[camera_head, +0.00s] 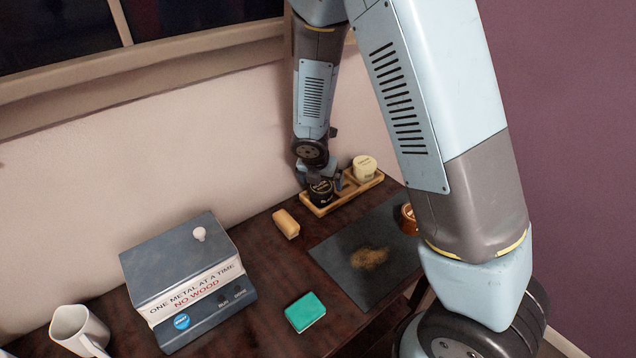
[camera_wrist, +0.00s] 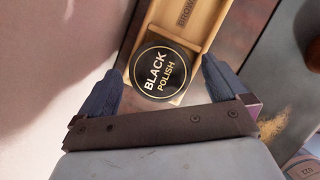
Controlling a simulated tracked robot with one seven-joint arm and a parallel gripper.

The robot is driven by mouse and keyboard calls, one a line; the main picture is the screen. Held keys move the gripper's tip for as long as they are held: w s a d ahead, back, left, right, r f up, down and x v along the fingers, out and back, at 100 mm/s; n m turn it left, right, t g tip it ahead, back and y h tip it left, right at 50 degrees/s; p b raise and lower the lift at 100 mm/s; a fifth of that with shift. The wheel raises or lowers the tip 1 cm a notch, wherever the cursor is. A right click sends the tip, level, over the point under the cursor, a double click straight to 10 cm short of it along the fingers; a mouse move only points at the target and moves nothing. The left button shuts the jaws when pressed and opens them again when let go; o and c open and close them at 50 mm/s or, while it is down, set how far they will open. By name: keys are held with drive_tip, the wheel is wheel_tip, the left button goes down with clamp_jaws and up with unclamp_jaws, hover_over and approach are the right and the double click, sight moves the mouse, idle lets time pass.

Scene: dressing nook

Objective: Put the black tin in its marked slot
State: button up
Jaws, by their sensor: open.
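The black tin (camera_head: 320,191) is at the left end of the wooden tray (camera_head: 347,198). In the wrist view its round lid (camera_wrist: 160,73) reads "BLACK POLISH" and lies within the end slot's outline; whether it rests fully on the slot floor I cannot tell. My gripper (camera_wrist: 161,70) is open, with one finger on each side of the tin and a visible gap at each side. The slot's own marking is hidden under the tin. The neighbouring slot (camera_wrist: 188,20) is empty and marked "BROWN", partly cut off.
A cream tin (camera_head: 365,167) sits at the tray's right end. A brown tin (camera_head: 408,218) stands on the dark mat (camera_head: 340,253), partly behind my arm. A tan block (camera_head: 286,223), green sponge (camera_head: 305,311), grey box (camera_head: 185,275) and white mug (camera_head: 78,328) are on the table.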

drive_tip(key=v, duration=0.9)
drive_tip(key=shift+s+r, duration=0.15)
drive_tip(key=shift+r, duration=0.15)
drive_tip(key=s+d+r+m, duration=0.3)
drive_tip(key=d+r+m, duration=0.4)
drive_tip(key=r+m, duration=0.1)
drive_tip(key=s+d+r+m, duration=0.4)
drive_tip(key=d+r+m, duration=0.3)
drive_tip(key=m, duration=0.1)
drive_tip(key=s+d+r+m+y, duration=0.1)
drive_tip(key=s+d+r+m, duration=0.1)
drive_tip(key=s+r+m, duration=0.2)
drive_tip(key=s+d+r+m+t, duration=0.1)
drive_tip(key=s+d+r+m, duration=0.2)
drive_tip(key=s+m, duration=0.7)
drive_tip(key=shift+s+r+m+t+y, duration=0.3)
drive_tip(key=shift+r+m+y, duration=0.1)
drive_tip(key=shift+r+m, duration=0.35)
drive_tip(key=shift+w+r, duration=0.1)
drive_tip(key=shift+r, duration=0.15)
